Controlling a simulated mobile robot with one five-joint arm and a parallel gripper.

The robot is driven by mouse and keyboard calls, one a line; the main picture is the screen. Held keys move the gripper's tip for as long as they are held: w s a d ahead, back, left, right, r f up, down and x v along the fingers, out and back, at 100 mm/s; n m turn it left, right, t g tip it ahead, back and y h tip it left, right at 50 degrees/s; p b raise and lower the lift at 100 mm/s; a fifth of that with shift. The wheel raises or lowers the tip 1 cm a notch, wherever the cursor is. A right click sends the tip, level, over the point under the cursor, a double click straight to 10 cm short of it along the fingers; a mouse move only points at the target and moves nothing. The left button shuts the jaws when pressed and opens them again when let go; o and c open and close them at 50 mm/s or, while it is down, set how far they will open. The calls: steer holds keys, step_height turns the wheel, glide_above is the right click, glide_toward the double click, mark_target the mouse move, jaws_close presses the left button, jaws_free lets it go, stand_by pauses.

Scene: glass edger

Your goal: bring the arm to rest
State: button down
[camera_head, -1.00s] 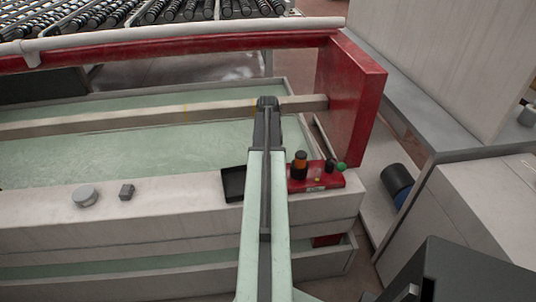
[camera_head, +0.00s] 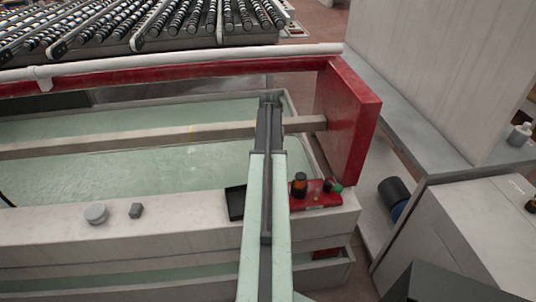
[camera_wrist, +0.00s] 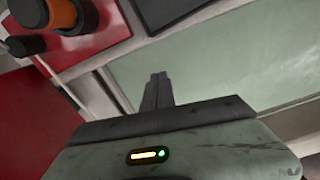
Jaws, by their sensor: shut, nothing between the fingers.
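My arm (camera_head: 266,215) reaches forward from the bottom of the head view, over the machine's pale front ledge. My gripper (camera_head: 269,99) is at its far end, above the green water trough near the beige rail. In the wrist view my gripper (camera_wrist: 158,77) shows its two dark fingers together, with nothing between them, in front of the pale green trough. No object is held. Whether the fingertips touch the rail cannot be told.
A red control panel (camera_head: 318,192) with an orange-and-black knob (camera_head: 299,185) sits right beside my arm. A black tray (camera_head: 236,203) lies to its left, with a round grey knob (camera_head: 96,214) further left. A red end plate (camera_head: 350,120) stands at right.

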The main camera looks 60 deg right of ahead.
steer(key=shift+r, duration=0.4)
steer(key=w+a+r+n+p, duration=0.2)
steer(key=w+a+n, duration=0.2)
steer(key=w+a, duration=1.2)
steer(key=w+a+r+n+p, duration=0.1)
steer(key=w+a+n, duration=0.1)
steer(key=w+a, duration=0.5)
steer(key=w+a+r+n+p, duration=0.15)
steer(key=w+a, duration=0.25)
steer(key=a, duration=0.7)
steer(key=s+a+n, duration=0.2)
steer(key=s+a, duration=0.1)
steer(key=a, duration=1.1)
steer(key=s+a+r+n+p, duration=0.1)
steer(key=s+a+n, duration=0.2)
steer(key=a, duration=1.2)
steer(key=shift+s+a+r, duration=0.2)
steer(key=shift+r, duration=0.05)
